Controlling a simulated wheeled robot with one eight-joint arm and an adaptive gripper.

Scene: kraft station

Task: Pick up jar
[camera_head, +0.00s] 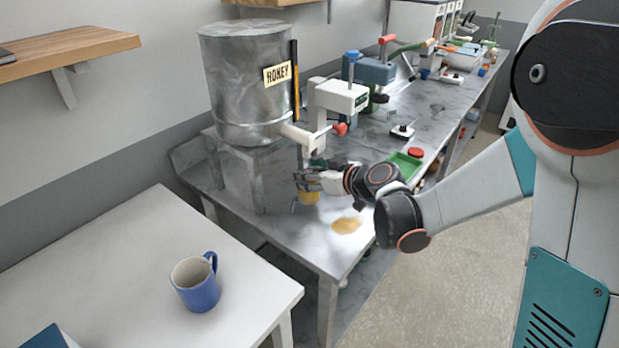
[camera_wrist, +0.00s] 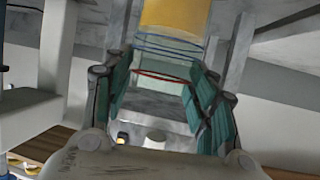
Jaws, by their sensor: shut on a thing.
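The jar (camera_head: 308,197) shows in the head view as a small yellow shape just under my gripper (camera_head: 312,180), below the spout of the metal drum. In the wrist view the jar (camera_wrist: 174,18) has a yellow filled part and a clear part with thin blue and red rings. My gripper (camera_wrist: 160,95) has its teal-padded fingers on either side of the clear part, shut on the jar. My fingers hide the upper jar in the head view. I cannot tell whether the jar touches the bench.
A yellow puddle (camera_head: 346,225) lies on the metal bench (camera_head: 310,245). A white press-like device (camera_head: 340,97) and green tray (camera_head: 405,165) are close by. A blue mug (camera_head: 198,290) stands on the white table (camera_head: 110,260).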

